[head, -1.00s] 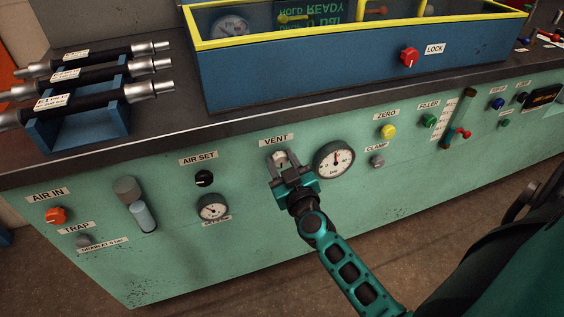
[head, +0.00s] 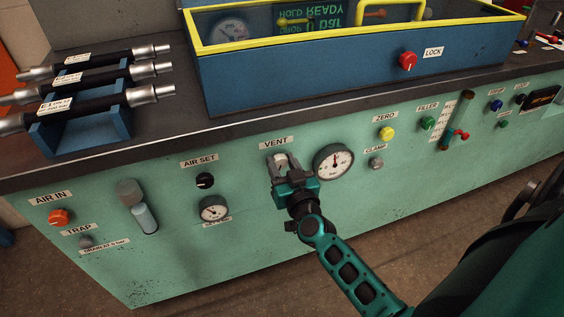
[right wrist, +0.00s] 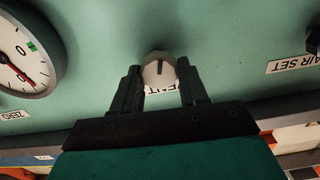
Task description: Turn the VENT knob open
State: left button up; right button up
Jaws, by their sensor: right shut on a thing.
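The VENT knob (right wrist: 159,71) is round and pale grey with a dark pointer line, which stands about upright in the right wrist view. In the head view the knob (head: 281,160) is mostly hidden by my gripper, just below the VENT label (head: 276,142). My right gripper (head: 284,167) is at the green panel and shut on the knob. In the right wrist view its two dark fingers (right wrist: 159,82) stand one on each side of the knob. My left gripper is not in view.
A pressure gauge (head: 333,161) sits close right of the VENT knob. The AIR SET knob (head: 205,180) and a small gauge (head: 213,208) are to the left. The blue box (head: 300,86) and hose rack (head: 95,132) stand on the worktop above.

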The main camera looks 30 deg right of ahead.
jog(key=m, duration=0.3)
jog(key=shift+m+p, duration=0.4)
jog(key=m, duration=0.3)
jog(key=shift+d+m, duration=0.1)
jog(key=shift+m, duration=0.2)
jog(key=m, duration=0.3)
jog(key=shift+f+m, duration=0.15)
jog(key=shift+m, duration=2.05)
jog(key=o, duration=1.1)
jog(key=shift+c, duration=0.2)
jog(key=shift+d, duration=0.1)
jog(key=shift+s, duration=0.15)
